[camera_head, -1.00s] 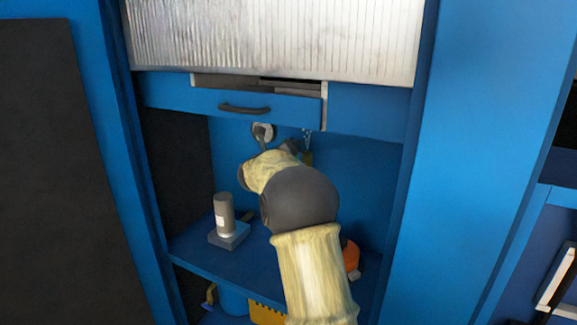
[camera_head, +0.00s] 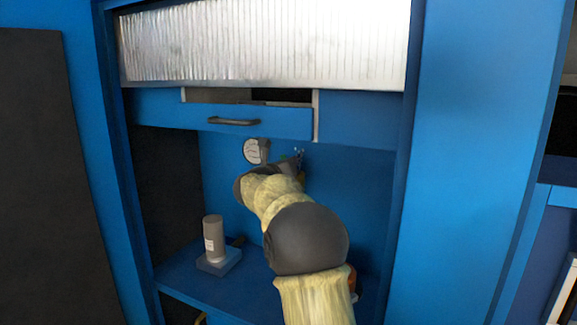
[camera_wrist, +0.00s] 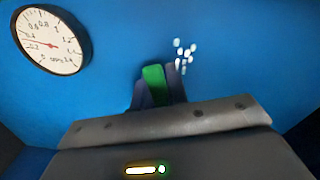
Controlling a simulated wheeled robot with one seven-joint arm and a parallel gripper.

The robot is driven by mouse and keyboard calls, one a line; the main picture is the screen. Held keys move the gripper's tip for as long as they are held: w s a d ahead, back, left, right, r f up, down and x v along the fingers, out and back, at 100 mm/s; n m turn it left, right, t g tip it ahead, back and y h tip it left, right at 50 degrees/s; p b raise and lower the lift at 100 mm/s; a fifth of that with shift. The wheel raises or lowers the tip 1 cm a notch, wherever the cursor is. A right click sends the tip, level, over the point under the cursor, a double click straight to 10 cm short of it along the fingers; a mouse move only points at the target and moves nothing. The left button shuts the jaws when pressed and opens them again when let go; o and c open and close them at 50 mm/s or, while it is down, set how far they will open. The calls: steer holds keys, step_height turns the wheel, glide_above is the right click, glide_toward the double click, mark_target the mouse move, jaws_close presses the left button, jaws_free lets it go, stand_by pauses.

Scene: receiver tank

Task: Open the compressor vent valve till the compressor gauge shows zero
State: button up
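The round white compressor gauge (camera_wrist: 50,42) with a black rim is on the blue back wall, upper left in the wrist view. Its red needle points left, above zero, near the low marks. The gauge also shows in the head view (camera_head: 256,151). A green valve handle (camera_wrist: 154,84) stands between the dark fingers of my gripper (camera_wrist: 157,93), which appear closed on it. White flecks (camera_wrist: 181,55) hang just above right of the handle. In the head view my gripper (camera_head: 290,161) reaches the wall right of the gauge; my arm hides much of the valve.
A partly open blue drawer (camera_head: 262,121) lies above the gauge, under a ribbed metal shutter (camera_head: 262,42). A grey cylinder on a blue block (camera_head: 214,240) stands on the shelf at left. Cabinet sides flank my arm.

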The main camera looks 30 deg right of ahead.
steer(key=o, duration=0.4)
steer(key=shift+f, duration=0.2)
steer(key=shift+o, duration=0.2)
steer(key=shift+r, duration=0.1)
steer(key=v, duration=1.7)
steer(key=shift+s+a+p, duration=0.2)
steer(key=shift+p, duration=0.25)
